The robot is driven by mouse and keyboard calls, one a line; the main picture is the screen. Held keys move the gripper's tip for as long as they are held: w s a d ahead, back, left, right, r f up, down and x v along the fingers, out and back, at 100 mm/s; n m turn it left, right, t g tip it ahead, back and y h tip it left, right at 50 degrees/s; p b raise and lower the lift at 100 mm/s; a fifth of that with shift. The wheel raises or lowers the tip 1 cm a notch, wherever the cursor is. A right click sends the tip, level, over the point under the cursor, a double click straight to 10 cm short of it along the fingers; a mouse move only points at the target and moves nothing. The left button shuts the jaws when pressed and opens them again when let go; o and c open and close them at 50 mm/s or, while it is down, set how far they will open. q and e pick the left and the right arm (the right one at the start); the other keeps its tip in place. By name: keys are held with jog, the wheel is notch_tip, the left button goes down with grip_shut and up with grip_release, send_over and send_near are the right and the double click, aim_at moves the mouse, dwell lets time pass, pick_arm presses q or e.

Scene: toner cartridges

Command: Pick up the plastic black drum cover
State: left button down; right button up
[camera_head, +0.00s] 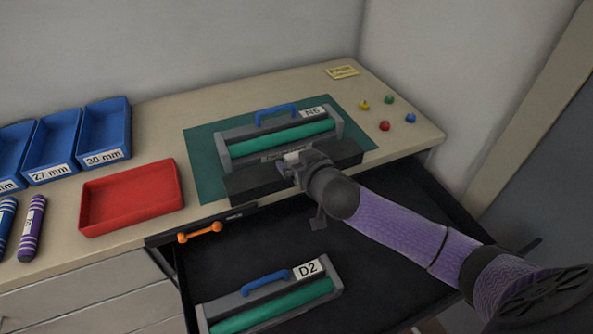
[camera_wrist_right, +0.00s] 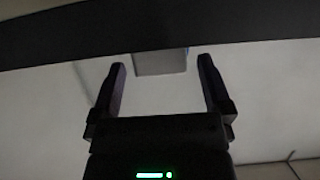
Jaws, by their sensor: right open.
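The black drum cover (camera_head: 250,182) is a long dark bar with a pale label on its back edge. It lies at the front of the green mat (camera_head: 203,168), in front of a grey cartridge with a green roller (camera_head: 290,138) and blue handle. My right gripper (camera_head: 292,168) is at the middle of the cover and hides part of it. In the right wrist view, its two fingers (camera_wrist_right: 160,80) are apart. A small grey block (camera_wrist_right: 160,62) shows between them, below a dark band (camera_wrist_right: 160,32). I cannot tell whether they touch. My left gripper is not in view.
A black drawer (camera_head: 360,255) stands open below the table, holding cartridge D2 (camera_head: 270,293). A red tray (camera_head: 130,192) and blue bins (camera_head: 104,135) are at left. Small coloured pins (camera_head: 385,126) and a yellow note (camera_head: 341,72) lie at right.

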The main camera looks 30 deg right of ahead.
jog(key=shift+w+f, duration=0.15)
jog(key=shift+w, duration=0.15)
